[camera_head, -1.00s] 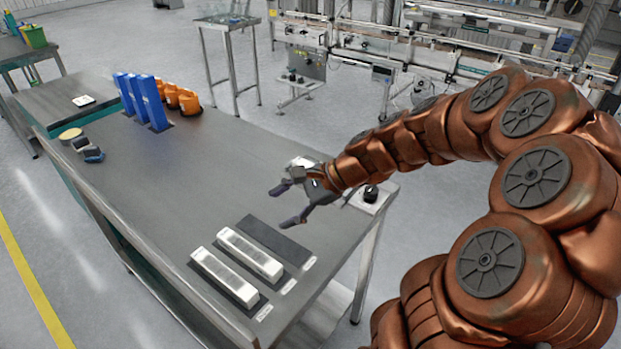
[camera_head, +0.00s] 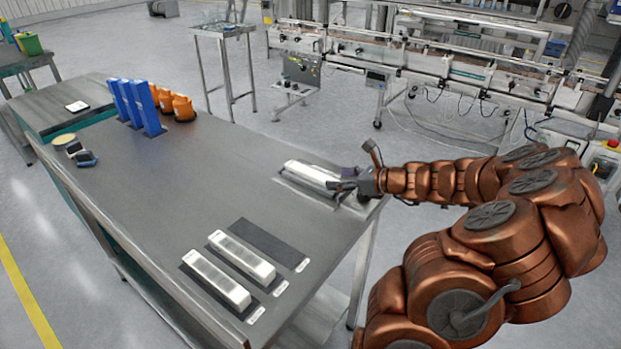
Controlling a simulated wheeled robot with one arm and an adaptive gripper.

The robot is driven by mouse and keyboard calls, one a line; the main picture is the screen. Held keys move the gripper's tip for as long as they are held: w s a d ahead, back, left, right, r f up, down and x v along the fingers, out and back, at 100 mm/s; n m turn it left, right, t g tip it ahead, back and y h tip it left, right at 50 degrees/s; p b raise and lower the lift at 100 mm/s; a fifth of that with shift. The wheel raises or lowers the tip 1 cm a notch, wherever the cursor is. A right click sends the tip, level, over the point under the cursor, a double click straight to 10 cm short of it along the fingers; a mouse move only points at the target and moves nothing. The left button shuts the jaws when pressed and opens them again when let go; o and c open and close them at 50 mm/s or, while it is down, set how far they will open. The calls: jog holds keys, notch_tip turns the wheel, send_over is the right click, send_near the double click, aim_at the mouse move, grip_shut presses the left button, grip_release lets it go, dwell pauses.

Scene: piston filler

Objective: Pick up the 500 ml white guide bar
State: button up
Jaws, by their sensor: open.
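Two white guide bars, the left one (camera_head: 216,280) and the right one (camera_head: 242,257), lie side by side on dark mats at the front of the grey table. Another white bar (camera_head: 310,173) lies near the table's right edge, on a low pale base. Which bar is the 500 ml one cannot be told, as the labels are too small to read. My gripper (camera_head: 356,170) is open at the right end of that far bar, fingers spread and pointing left. Its fingers overlap the bar's end in the picture; contact cannot be told.
An empty dark mat (camera_head: 268,243) lies right of the two front bars. Blue upright holders (camera_head: 149,108) and orange parts (camera_head: 182,107) stand at the table's far end, with small dark items (camera_head: 86,158) to their left. The middle of the table (camera_head: 190,180) is clear.

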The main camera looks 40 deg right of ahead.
aim_at(319, 175)
jog(key=shift+r+p+x, duration=0.15)
jog(key=shift+p+x, duration=0.1)
jog(key=shift+x, duration=0.85)
jog(key=shift+r+p+x, duration=0.15)
jog(key=shift+p+x, duration=0.05)
jog(key=shift+x, duration=1.9)
jog(key=shift+d, duration=0.15)
grip_shut()
